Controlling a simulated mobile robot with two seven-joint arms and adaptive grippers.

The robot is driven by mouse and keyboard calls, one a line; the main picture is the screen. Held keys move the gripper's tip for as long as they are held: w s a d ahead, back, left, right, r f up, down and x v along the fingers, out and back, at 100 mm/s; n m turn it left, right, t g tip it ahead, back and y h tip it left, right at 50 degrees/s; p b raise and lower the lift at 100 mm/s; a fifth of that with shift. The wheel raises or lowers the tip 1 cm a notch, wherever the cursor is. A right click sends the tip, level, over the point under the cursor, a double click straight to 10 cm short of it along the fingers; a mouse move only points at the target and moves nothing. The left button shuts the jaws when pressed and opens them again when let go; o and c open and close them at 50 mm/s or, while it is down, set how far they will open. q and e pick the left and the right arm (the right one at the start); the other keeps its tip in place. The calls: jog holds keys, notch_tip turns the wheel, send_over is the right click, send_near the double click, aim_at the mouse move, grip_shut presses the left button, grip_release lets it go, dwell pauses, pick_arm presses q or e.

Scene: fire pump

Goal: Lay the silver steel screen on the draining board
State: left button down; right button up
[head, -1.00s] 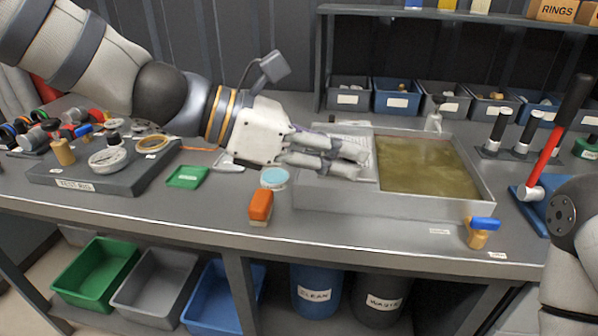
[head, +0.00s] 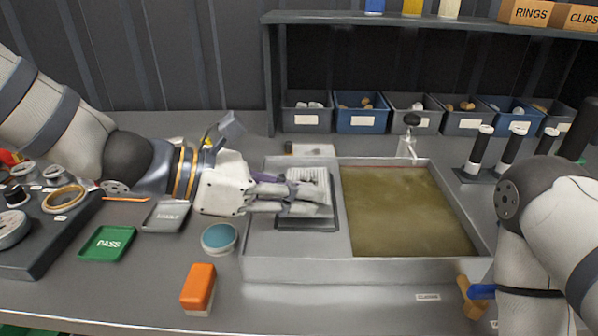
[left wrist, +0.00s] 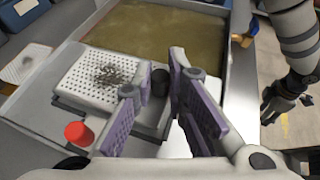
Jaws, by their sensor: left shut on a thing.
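The silver steel screen (head: 310,183) is a pale perforated plate over the draining board (head: 262,240), the left part of a grey metal tray. In the left wrist view the screen (left wrist: 88,72) has a patch of dark specks on it and a dark grip (left wrist: 160,82) at its near edge. My left gripper (head: 318,200) is shut on the screen at that edge. A dark band shows below the screen; I cannot tell whether the screen touches the board. My right gripper (left wrist: 272,108) hangs at the right of the left wrist view, too small to read its jaws.
The basin (head: 405,210) of murky liquid adjoins the board on the right. A tap (head: 408,140) stands behind. A teal-topped tin (head: 219,238), an orange block (head: 198,288) and a green PASS tray (head: 106,243) lie left. Several bins (head: 360,112) line the back.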

pick_arm(q)
jog(key=shift+f, duration=0.3)
jog(key=shift+f, duration=0.55)
jog(key=c, duration=1.5)
grip_release()
